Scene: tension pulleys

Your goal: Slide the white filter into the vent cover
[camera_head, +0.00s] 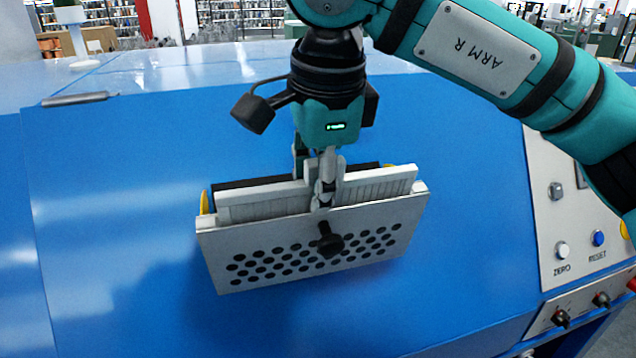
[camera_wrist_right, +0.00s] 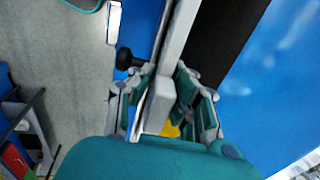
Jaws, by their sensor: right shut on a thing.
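The white filter (camera_head: 250,205), a pleated panel with a plain rim, stands partly down inside the vent cover, its top edge above the cover's front plate. The vent cover (camera_head: 215,243) is a grey-white box with rows of dark holes and a black knob, on the blue machine's sloping face. My right gripper (camera_head: 325,195) comes from above and is shut on the filter's top edge near its middle. In the right wrist view the filter (camera_wrist_right: 160,110) lies between the fingers (camera_wrist_right: 163,100). The filter's lower part is hidden behind the cover. My left gripper is not in view.
The blue machine panel (camera_head: 120,200) is clear around the cover. A control panel with a ZERO button (camera_head: 562,250), a RESET button (camera_head: 598,238) and knobs is at the right. A handle (camera_head: 75,99) lies at the upper left. Yellow parts (camera_head: 205,202) show beside the cover.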

